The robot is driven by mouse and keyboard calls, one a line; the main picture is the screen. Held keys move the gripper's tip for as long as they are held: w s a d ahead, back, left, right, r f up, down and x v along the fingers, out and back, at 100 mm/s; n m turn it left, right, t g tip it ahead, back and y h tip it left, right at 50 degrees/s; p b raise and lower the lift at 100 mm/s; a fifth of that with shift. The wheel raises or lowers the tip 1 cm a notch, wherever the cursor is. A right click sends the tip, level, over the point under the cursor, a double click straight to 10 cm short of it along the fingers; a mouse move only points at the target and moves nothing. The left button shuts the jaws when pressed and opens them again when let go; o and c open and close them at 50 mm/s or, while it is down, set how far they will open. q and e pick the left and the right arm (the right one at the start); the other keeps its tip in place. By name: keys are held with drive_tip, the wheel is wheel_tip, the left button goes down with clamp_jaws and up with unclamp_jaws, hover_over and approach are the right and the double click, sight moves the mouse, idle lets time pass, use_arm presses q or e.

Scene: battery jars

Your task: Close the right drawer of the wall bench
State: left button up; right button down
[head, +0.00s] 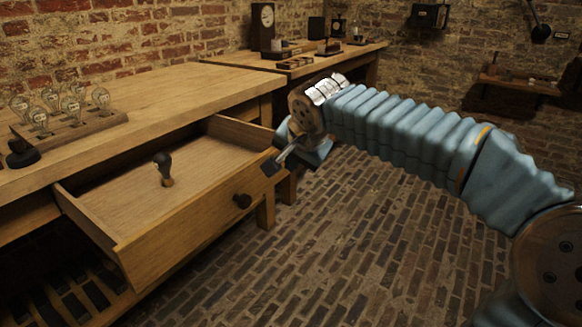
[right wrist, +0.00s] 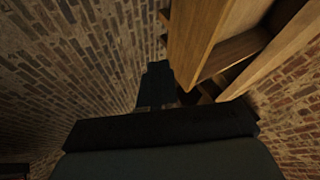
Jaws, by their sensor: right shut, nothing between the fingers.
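The wooden drawer (head: 185,235) of the wall bench (head: 150,110) stands pulled well out, its inside open to view. It has a dark round knob (head: 242,201) on its front. A small dark-handled tool (head: 164,168) stands upright inside it. My right gripper (head: 273,165) is shut and empty at the far right end of the drawer front. Whether it touches the wood I cannot tell. In the right wrist view the shut fingers (right wrist: 157,82) are beside a wooden panel (right wrist: 200,42) that looks like the drawer front. My left gripper is not in view.
A rack of glass bulbs (head: 70,122) stands on the bench top at left. A second bench (head: 330,62) with a clock (head: 263,25) stands behind. The brick floor (head: 300,250) before the drawer is clear.

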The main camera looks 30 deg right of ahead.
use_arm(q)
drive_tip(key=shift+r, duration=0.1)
use_arm(e)
drive_tip(key=w+f, duration=0.6)
drive_tip(key=w, duration=0.2)
drive_tip(key=shift+w+a+f, duration=0.15)
drive_tip(key=shift+f, duration=0.05)
